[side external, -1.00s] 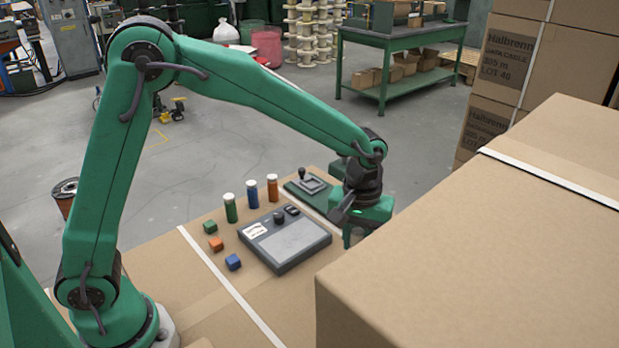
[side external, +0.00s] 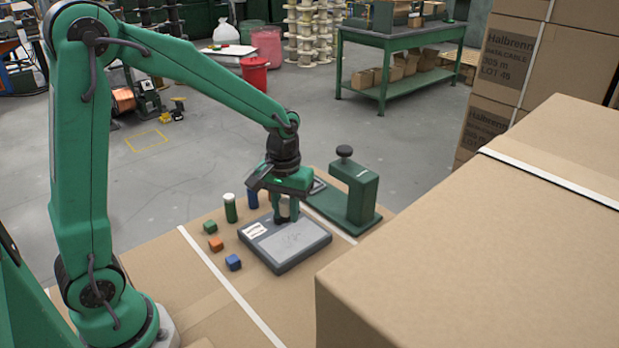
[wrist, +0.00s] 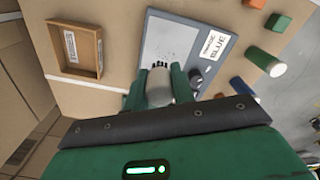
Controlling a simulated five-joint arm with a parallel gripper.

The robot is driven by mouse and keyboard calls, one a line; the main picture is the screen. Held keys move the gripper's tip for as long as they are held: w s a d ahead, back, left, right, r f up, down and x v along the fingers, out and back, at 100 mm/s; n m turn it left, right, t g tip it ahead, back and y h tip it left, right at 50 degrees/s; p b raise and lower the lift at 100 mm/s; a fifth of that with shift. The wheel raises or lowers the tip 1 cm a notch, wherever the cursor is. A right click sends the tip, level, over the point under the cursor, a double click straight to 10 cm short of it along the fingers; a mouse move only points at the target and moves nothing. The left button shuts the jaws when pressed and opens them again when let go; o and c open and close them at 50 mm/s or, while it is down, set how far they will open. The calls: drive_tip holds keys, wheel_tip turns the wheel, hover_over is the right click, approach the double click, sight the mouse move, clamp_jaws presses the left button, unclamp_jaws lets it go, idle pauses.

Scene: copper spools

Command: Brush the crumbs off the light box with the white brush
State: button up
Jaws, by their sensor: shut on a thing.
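The light box (side external: 300,246) is a flat grey case with a pale panel, lying on the cardboard surface. It also shows in the wrist view (wrist: 172,32). My gripper (side external: 286,216) is above its far part, pointing down. In the wrist view my gripper (wrist: 160,88) is shut on a white, rounded thing, the white brush (wrist: 158,86). My gripper hides part of the box's controls.
A green stand with a black knob (side external: 362,190) is right of my gripper. A green bottle (side external: 230,208) and small cubes (side external: 216,243) are at left. A shallow brown tray (wrist: 76,48) shows in the wrist view. A large carton (side external: 480,240) fills the right foreground.

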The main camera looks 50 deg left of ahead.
drive_tip(key=shift+s+a, duration=0.45)
drive_tip(key=shift+a, duration=0.3)
drive_tip(key=shift+f, duration=0.1)
hover_over(281, 246)
drive_tip(key=shift+f, duration=3.1)
drive_tip(key=shift+w+f, duration=0.2)
drive_tip(key=shift+f, duration=0.8)
drive_tip(key=shift+w, duration=0.85)
drive_tip(key=shift+c, duration=0.4)
drive_tip(key=shift+w, duration=2.7)
drive_tip(key=shift+s, duration=3.75)
wheel_tip(281, 246, up, 8)
drive_tip(key=shift+r, duration=0.2)
drive_tip(key=shift+f, duration=0.15)
